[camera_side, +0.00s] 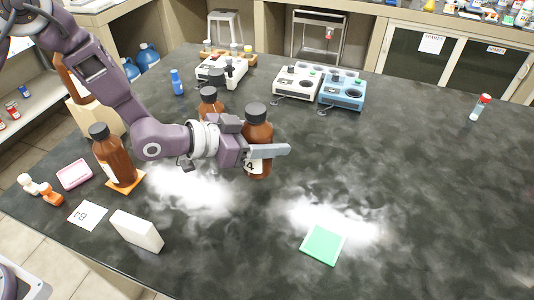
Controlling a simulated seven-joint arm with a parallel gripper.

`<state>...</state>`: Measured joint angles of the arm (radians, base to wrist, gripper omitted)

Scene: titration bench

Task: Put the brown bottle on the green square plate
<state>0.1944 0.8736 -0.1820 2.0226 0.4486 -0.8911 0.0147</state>
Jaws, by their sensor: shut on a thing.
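A brown bottle (258,135) with a black cap and a white label marked 4 is held in my gripper (268,152). The gripper is shut around the middle of the bottle, and one finger covers part of it. The bottle looks upright and seems to be above the dark bench top. The green square plate (323,244) lies flat on the bench, lower right of the gripper and apart from it. Nothing stands on the plate.
A second brown bottle (114,158) stands on an orange square (126,184) at left. Another brown bottle (208,103) is behind my wrist. A white block (136,231) stands at front left. Hotplate-like devices (342,92) stand at the back. The bench right of the plate is clear.

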